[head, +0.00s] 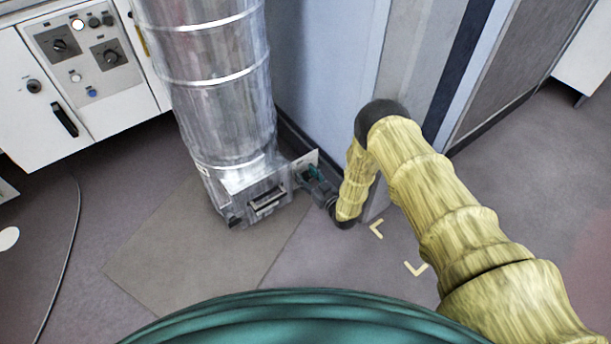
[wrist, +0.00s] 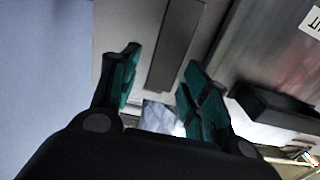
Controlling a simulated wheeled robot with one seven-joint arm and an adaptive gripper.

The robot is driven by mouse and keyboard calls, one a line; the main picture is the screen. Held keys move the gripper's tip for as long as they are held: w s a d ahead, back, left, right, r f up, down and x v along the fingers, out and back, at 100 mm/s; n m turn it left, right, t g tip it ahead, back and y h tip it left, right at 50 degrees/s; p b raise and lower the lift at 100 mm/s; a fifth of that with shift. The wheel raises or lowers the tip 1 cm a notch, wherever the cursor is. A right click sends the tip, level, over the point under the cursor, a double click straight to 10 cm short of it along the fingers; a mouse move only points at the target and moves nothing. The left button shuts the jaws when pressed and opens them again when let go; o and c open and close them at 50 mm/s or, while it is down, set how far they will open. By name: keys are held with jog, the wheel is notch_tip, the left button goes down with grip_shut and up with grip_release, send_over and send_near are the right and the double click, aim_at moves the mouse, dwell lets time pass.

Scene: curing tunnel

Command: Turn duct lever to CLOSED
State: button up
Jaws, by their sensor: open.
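The silver duct (head: 215,90) stands upright on the floor, with a metal box at its foot (head: 250,190). A pale plate (head: 308,158) sticks out on the box's right side and also fills the upper middle of the wrist view (wrist: 120,20). A flat dark grey bar (wrist: 176,45), apparently the lever, runs along this plate. My gripper (head: 306,174) is at the plate, low beside the duct. In the wrist view its teal fingers (wrist: 158,78) are apart, on either side of the bar's lower end. I cannot tell whether they touch it. No CLOSED mark is readable.
A blue-grey wall panel (head: 325,70) rises close behind my gripper. A white control cabinet (head: 75,70) stands at the left. In the wrist view a black block (wrist: 270,105) lies right of the fingers. The floor in front of the duct is clear.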

jog(key=shift+w+a, duration=0.3)
jog(key=shift+w, duration=0.1)
grip_shut()
